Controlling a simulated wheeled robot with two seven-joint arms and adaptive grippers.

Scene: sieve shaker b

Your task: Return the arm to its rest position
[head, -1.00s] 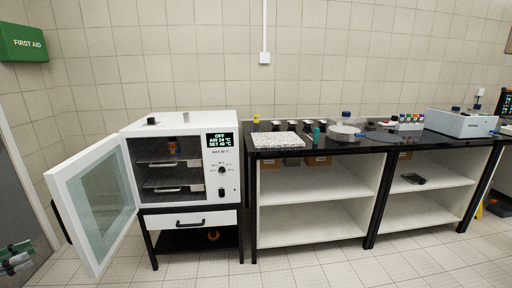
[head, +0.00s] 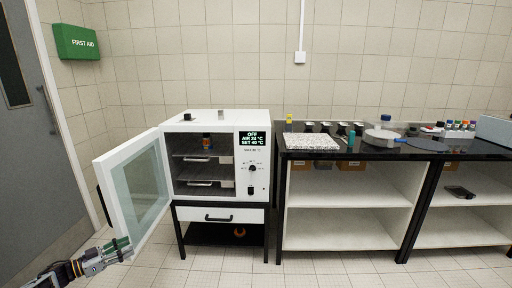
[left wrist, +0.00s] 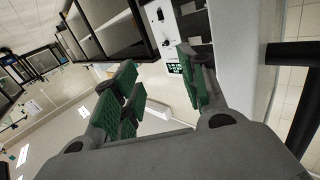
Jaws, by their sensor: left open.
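My left gripper (head: 122,250) is at the lower left of the head view, low in front of the oven's open door (head: 140,192). In the left wrist view my left gripper (left wrist: 160,76) has its green-padded fingers spread, with nothing between them. The white oven (head: 256,200) stands on a black-legged stand, its door swung out to the left. Its display reads OFF, air 24 °C, set 40 °C. A small orange-brown item (head: 206,139) is on the upper shelf inside. My right gripper is not in view.
A black-topped bench (head: 372,152) to the right holds a speckled slab (head: 312,142), a round sieve pan (head: 382,136) and several small containers. A first aid box (head: 77,42) hangs on the wall. A grey door (head: 25,130) is at far left. The floor in front is clear.

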